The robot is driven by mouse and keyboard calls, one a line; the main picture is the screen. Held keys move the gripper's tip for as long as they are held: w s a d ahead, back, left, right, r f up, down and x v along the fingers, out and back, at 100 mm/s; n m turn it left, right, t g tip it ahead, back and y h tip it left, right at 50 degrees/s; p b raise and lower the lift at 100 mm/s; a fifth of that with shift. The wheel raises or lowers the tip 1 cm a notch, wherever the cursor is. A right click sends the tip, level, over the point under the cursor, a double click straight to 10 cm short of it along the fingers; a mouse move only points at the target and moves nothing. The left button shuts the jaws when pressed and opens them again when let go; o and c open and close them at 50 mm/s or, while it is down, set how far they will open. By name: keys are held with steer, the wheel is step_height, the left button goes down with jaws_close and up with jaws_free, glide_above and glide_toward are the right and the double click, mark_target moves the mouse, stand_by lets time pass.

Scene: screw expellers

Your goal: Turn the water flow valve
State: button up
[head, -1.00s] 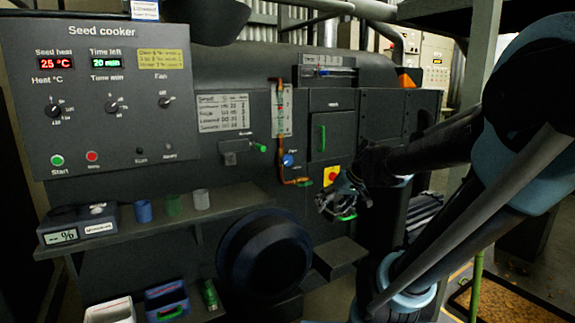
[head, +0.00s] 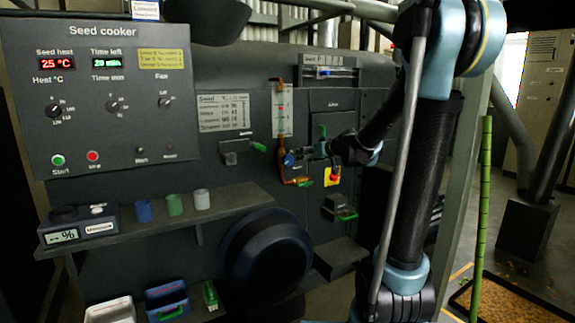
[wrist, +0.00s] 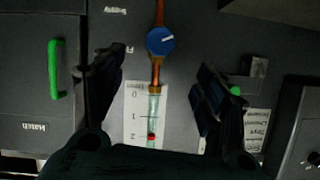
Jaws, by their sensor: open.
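The water flow valve is a round blue knob (head: 288,159) with a white mark, on a copper pipe below the clear flow gauge (head: 282,112). In the wrist view, which is upside down, the knob (wrist: 161,41) sits at top centre, between the lines of my two fingers. The gauge (wrist: 153,115) shows a red float below it. My gripper (head: 305,153) is right beside the knob in the head view. In the wrist view my gripper (wrist: 161,65) is open, with a finger on each side of the pipe and gauge. I see no contact with the knob.
A hatch with a green handle (wrist: 54,68) is on one side of the gauge. A green-tipped lever (head: 258,147) is on the other. A red button on a yellow plate (head: 333,177) is close below my gripper. A shelf (head: 160,222) juts out lower left.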

mark_target(289, 161)
steer(key=x, duration=1.6)
steer(key=shift+w+a+f, duration=0.15)
steer(key=shift+w+a, duration=0.05)
steer(key=shift+c, duration=0.3)
steer(key=c, duration=1)
